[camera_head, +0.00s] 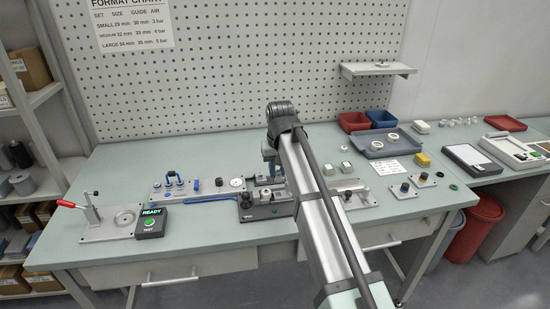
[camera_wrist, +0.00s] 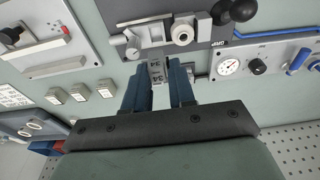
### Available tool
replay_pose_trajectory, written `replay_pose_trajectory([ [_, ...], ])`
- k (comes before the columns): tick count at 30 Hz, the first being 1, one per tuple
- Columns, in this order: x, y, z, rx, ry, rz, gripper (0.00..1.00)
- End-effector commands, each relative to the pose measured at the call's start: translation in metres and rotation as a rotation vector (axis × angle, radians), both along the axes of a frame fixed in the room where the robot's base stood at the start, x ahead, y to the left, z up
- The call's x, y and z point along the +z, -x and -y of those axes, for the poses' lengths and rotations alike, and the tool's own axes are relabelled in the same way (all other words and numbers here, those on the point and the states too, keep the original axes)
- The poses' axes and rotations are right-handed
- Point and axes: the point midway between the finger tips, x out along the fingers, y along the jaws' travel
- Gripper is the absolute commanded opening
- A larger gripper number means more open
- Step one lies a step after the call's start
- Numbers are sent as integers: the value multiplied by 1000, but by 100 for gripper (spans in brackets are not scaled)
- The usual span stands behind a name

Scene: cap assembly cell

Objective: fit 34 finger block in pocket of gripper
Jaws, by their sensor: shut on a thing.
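My gripper (camera_wrist: 160,78) has two blue fingers, shut on a small grey finger block (camera_wrist: 156,68) marked 34. The block sits between the fingertips, at the near edge of the dark fixture plate (camera_wrist: 240,52) labelled GRIP. On this plate is a grey gripper body (camera_wrist: 160,36) with a round hub and a dark knob. The block's end seems close to the body; I cannot tell whether it touches or enters a pocket. In the head view, my arm partly covers the fixture (camera_head: 262,212), and the fingertips and block are not clear.
A plate with a gauge (camera_head: 237,183) and blue handles stands left of the fixture. A press with a red lever (camera_head: 68,204) and a READY box (camera_head: 151,222) are further left. Small white blocks (camera_wrist: 80,92), a grey tray (camera_head: 378,147) and knobbed plates (camera_head: 405,188) lie to the other side.

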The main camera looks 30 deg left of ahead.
Motion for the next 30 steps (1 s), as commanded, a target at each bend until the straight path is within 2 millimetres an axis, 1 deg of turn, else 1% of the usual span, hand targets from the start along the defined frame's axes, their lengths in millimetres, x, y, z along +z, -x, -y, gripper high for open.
replay_pose_trajectory([
  [2, -2, 2, 3, -8, 1, -3, 0],
  [8, -9, 1, 1, -12, 2, -4, 0],
  [24, -48, 1, 1, -12, 2, -4, 0],
  [30, -56, 1, 1, -12, 1, -3, 0],
])
